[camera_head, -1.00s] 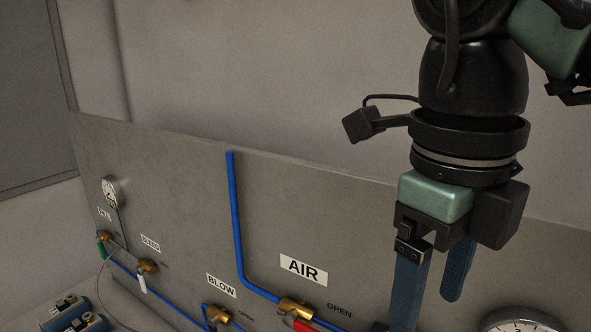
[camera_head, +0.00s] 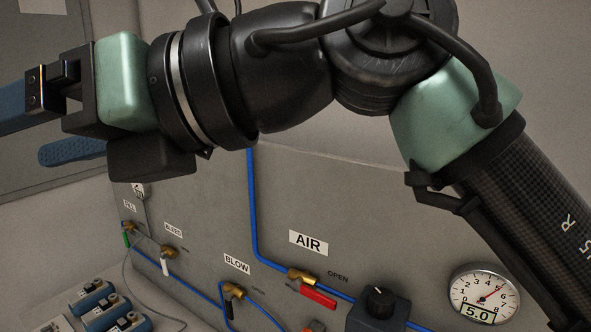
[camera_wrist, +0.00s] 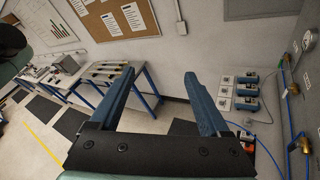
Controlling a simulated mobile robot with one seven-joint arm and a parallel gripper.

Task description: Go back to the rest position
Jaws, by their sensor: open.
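My gripper (camera_head: 42,130) is at the upper left of the head view, raised in front of the grey panel and pointing left. Its two blue fingers are apart, and part of it runs off the left edge. In the wrist view my gripper (camera_wrist: 162,88) shows both blue fingers spread with nothing between them. The fingers touch nothing that I can see.
The grey panel (camera_head: 360,210) carries an AIR valve with a red handle (camera_head: 318,295), a BLOW valve (camera_head: 232,292), smaller valves and a gauge (camera_head: 484,295). Blue devices (camera_head: 100,305) sit lower left. The wrist view shows tables (camera_wrist: 115,75) and open floor.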

